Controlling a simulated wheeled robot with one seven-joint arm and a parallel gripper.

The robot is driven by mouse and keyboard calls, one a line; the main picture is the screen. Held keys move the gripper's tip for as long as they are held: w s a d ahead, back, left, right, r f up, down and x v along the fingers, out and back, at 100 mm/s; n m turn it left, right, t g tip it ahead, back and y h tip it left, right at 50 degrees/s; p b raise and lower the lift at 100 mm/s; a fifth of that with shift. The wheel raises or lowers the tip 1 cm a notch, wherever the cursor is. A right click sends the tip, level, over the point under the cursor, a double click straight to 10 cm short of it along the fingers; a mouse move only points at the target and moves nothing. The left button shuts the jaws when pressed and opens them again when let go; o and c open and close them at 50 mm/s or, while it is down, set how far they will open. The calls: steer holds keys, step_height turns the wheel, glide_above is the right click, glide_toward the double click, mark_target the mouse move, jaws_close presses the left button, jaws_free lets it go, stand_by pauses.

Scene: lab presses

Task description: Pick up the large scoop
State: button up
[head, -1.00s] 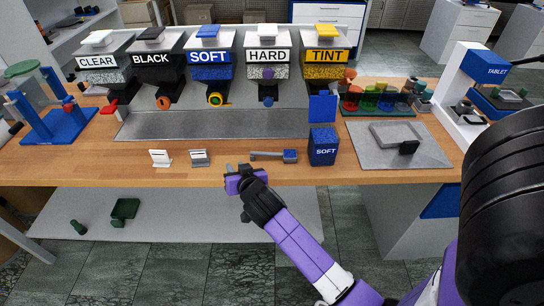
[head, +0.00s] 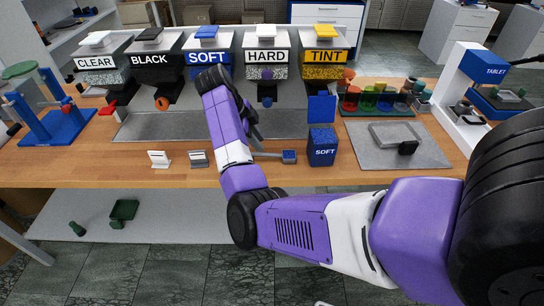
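A scoop-like tool with a grey shaft and a blue block end (head: 288,157) lies on the wooden table, left of the blue SOFT box. I take it for the large scoop. Its left part is hidden behind my arm. My gripper (head: 253,125) shows only in part as dark grey pieces beside the purple forearm, pointing down toward the tool's shaft. Its fingertips are mostly hidden, so I cannot tell whether it is open or touches the shaft.
Labelled dispensers, among them BLACK (head: 152,60) and HARD (head: 267,58), stand along the back. The blue SOFT box (head: 322,147) is close on the right. Two small stands, white (head: 159,160) and grey (head: 198,159), are left of my arm. A grey plate (head: 375,156) lies farther right.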

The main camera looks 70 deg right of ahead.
mark_target(266, 154)
steer(key=shift+p+x, duration=0.95)
steer(key=shift+x, duration=2.7)
steer(key=shift+a+f, duration=0.1)
steer(key=shift+c, duration=0.3)
jaws_close()
